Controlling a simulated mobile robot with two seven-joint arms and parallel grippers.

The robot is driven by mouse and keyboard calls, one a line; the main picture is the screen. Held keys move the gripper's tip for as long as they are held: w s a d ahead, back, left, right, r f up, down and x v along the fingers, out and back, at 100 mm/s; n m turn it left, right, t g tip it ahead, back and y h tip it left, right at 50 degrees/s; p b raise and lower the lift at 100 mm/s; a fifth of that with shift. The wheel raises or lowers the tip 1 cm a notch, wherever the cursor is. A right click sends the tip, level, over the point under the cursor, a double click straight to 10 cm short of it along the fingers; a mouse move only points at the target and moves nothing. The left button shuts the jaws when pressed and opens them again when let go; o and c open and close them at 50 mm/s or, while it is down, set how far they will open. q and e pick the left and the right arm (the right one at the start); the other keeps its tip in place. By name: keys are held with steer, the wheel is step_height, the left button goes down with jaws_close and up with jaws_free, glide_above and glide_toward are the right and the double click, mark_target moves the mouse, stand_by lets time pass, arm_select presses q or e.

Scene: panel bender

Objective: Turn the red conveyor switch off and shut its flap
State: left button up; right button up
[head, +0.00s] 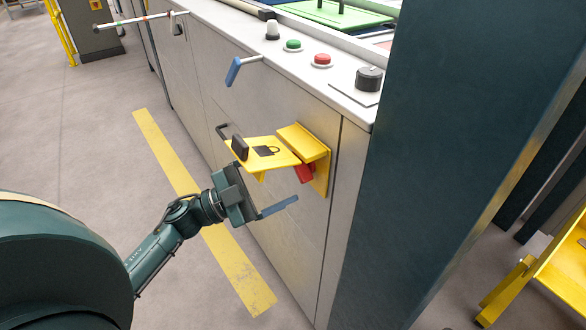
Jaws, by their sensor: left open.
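The conveyor switch is a red handle (305,173) on a yellow housing (322,160) on the front of the grey machine cabinet. Its yellow flap (275,150) stands open, sticking out from the cabinet with a padlock mark and a dark knob on it. The flap and housing partly cover the red handle, and I cannot tell its setting. My left gripper (279,178) is open, below and in front of the flap, left of the red handle. One finger shows low; the other seems hidden by the flap. I see no contact with the handle. My right gripper is out of view.
The cabinet top holds a green button (292,45), a red button (322,60) and a black knob (369,78). A blue-ended lever (236,70) juts from the cabinet front. A large dark teal upright (450,150) stands at right. Floor left of the yellow stripe (205,210) is free.

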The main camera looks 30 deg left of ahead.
mark_target(295, 169)
arm_select(q)
steer(key=shift+x, duration=2.05)
steer(key=shift+c, duration=0.3)
steer(key=c, duration=0.9)
